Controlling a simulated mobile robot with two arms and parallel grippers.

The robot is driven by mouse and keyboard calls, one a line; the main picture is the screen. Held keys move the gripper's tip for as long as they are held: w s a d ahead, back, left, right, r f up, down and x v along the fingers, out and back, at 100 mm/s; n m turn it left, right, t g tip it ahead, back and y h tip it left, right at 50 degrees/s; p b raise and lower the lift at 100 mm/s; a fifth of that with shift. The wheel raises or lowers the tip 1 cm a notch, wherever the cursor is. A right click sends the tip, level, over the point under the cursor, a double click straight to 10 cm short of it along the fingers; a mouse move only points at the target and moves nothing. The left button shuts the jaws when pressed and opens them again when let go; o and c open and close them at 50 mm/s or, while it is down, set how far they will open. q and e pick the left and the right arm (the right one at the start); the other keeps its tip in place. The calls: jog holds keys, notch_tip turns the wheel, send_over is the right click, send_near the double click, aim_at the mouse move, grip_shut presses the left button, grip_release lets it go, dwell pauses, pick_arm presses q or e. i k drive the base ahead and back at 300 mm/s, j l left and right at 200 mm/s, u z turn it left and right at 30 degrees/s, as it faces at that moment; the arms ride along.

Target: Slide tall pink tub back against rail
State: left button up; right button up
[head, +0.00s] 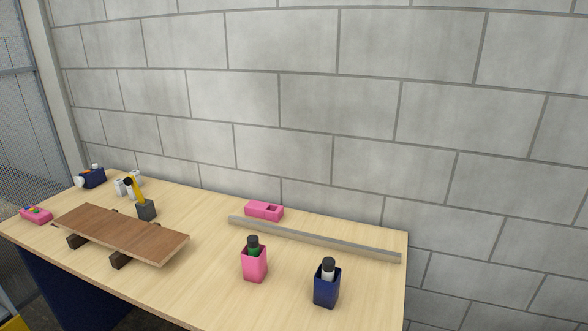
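The tall pink tub (254,267) stands upright on the table, left of a tall navy tub. A green bottle with a dark cap (253,246) stands in it. The grey rail (315,239) lies along the back right part of the table. A gap of bare table separates the pink tub from the rail. Neither of my grippers shows in the head view.
The tall navy tub (326,289) holds a white, dark-capped bottle. A low pink box (264,210) lies behind the rail. A brown board (121,233) rests on dark blocks at left, near a dark grey holder (146,210). A block wall (300,120) stands behind.

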aim_at(255, 270)
jog(key=j+z, duration=0.4)
jog(key=j, duration=0.2)
jog(key=j+z, duration=0.35)
jog(key=j, duration=0.25)
jog(key=j+z, duration=0.4)
jog(key=j, duration=0.15)
jog(key=k, duration=0.05)
